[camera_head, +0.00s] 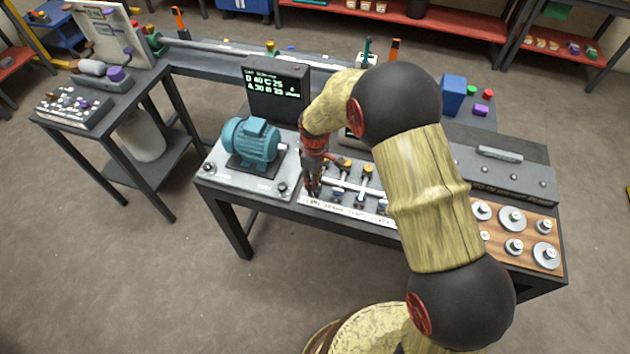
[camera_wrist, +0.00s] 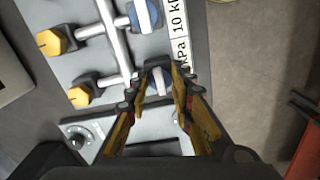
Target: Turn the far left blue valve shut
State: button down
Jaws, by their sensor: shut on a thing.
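My gripper (camera_head: 313,188) reaches down at the left end of the valve panel. In the wrist view my gripper (camera_wrist: 160,84) has its two fingers closed about the far left blue valve (camera_wrist: 158,78), whose blue handle shows partly between the tips. The neighbouring blue valve (camera_wrist: 145,15) stands apart, further up in the wrist view. In the head view the far left valve is hidden by the gripper, and other blue valves (camera_head: 360,200) line the panel's front to the right. Yellow valves (camera_head: 366,170) sit behind them; one yellow valve (camera_wrist: 78,95) is left of the fingers.
A teal motor (camera_head: 252,143) on a grey plate stands left of the panel. A white label strip (camera_head: 345,212) runs along the front edge. A dark display (camera_head: 275,88) stands behind. Metal discs (camera_head: 512,218) lie on a wooden board at right.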

dwell(0.3)
jog(key=c, duration=1.5)
grip_release()
jog(key=shift+c, duration=0.2)
notch_tip(320, 180, up, 12)
